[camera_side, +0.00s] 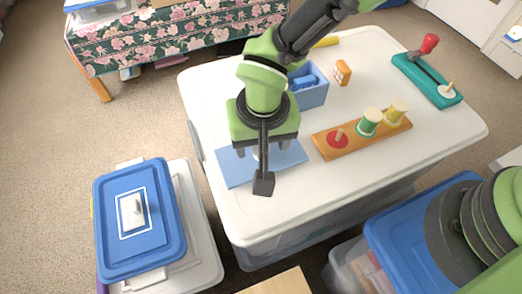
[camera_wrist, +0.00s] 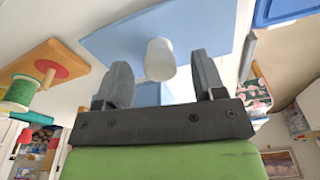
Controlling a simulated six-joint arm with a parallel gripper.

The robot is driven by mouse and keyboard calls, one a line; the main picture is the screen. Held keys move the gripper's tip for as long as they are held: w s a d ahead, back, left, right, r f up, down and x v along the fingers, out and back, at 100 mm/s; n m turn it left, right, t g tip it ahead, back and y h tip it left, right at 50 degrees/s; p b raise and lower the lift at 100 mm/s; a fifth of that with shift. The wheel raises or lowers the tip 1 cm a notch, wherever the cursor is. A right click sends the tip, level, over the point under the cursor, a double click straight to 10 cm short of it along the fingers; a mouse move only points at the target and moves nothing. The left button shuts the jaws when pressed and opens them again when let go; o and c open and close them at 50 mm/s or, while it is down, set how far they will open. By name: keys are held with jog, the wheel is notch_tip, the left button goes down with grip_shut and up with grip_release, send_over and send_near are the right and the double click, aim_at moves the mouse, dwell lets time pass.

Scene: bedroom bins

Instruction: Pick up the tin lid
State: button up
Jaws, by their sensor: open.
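The tin lid (camera_side: 231,167) is a flat light-blue plate with a white round knob, lying on the white table top. In the wrist view, the lid (camera_wrist: 110,38) fills the upper middle, and its white knob (camera_wrist: 160,59) shows between my fingers. My gripper (camera_wrist: 162,74) is open and empty over the lid, with one finger on each side of the knob. I cannot tell whether the fingers touch it. In the side view my gripper hides part of the lid and most of the knob. The open blue tin (camera_side: 314,97) stands behind the lid with a blue thing inside.
A wooden peg board (camera_side: 353,139) with several spools and discs is right of the lid. An orange block (camera_side: 343,72) and a teal stand with a red knob (camera_side: 420,75) are further back. The white table (camera_side: 276,208) is clear in front. A blue-lidded bin (camera_side: 165,240) stands left, below.

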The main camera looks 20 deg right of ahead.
jog(key=shift+w+f, duration=0.1)
jog(key=shift+f, duration=0.6)
jog(key=c, duration=1)
jog(key=r, duration=0.9)
jog(key=shift+w+r, duration=0.1)
jog(key=shift+w, duration=0.1)
jog(key=w+d+r, duration=0.1)
jog(key=w+d, duration=0.2)
jog(key=w+d+r, duration=0.1)
jog(key=w+d, duration=0.2)
jog(key=w, duration=0.1)
jog(key=w+d+r, duration=0.1)
jog(key=w+d, duration=0.2)
jog(key=d, duration=0.1)
jog(key=shift+w+r, duration=0.3)
